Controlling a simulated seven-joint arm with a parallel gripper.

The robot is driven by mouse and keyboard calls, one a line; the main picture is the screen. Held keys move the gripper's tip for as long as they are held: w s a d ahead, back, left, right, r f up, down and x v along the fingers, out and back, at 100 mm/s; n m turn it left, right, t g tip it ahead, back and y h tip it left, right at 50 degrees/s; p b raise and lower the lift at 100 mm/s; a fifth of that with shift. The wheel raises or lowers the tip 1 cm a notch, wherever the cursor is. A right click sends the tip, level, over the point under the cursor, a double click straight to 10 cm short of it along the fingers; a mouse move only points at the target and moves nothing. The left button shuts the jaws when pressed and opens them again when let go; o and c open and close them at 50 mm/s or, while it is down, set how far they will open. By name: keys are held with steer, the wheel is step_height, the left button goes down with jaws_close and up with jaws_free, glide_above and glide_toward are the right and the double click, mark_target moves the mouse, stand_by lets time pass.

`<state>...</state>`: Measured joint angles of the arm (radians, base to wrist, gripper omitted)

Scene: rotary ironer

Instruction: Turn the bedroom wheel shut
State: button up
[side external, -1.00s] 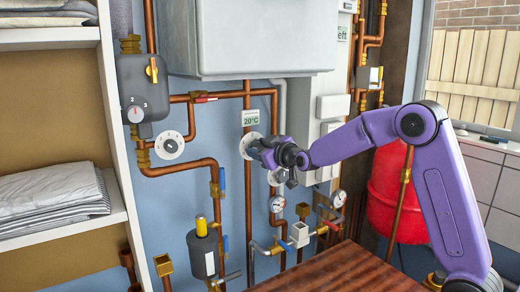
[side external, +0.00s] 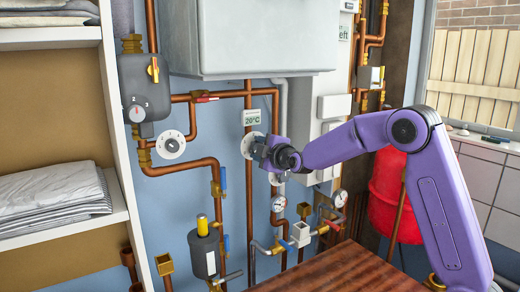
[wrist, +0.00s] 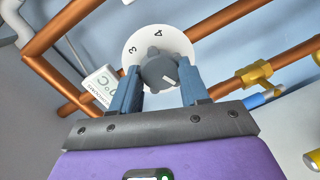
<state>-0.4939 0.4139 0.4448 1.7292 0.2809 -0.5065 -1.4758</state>
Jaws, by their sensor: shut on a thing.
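The wheel is a grey lobed knob (wrist: 158,69) with a white pointer mark, in front of a round white dial (wrist: 148,38) showing the numbers 3 and 4. In the side external view the white dial (side external: 247,146) shows at the left of my gripper (side external: 260,151), which hides the knob. In the wrist view my gripper (wrist: 160,88) has one blue-grey finger on each side of the knob and is shut on it. A label (wrist: 101,88) beside the dial reads 20°C, with small text that seems to say bedrooms; it also shows in the side external view (side external: 251,117).
A second white dial (side external: 171,146) is on the wall to the left. Copper pipes (side external: 249,195), gauges (side external: 279,204) and valves surround the wheel. A white boiler casing (side external: 262,35) hangs above. A wooden top (side external: 345,272) lies below, and a red tank (side external: 388,195) stands right.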

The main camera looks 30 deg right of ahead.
steer(key=shift+a+f+n, duration=0.1)
steer(key=shift+f+n, duration=0.05)
steer(key=shift+n, duration=0.35)
steer(key=o, duration=1.1)
steer(key=shift+c, duration=0.2)
steer(key=shift+s, duration=0.1)
steer(key=s+a+r, duration=0.1)
steer(key=s+r, duration=0.1)
steer(key=s, duration=1.5)
steer(key=shift+a, duration=0.1)
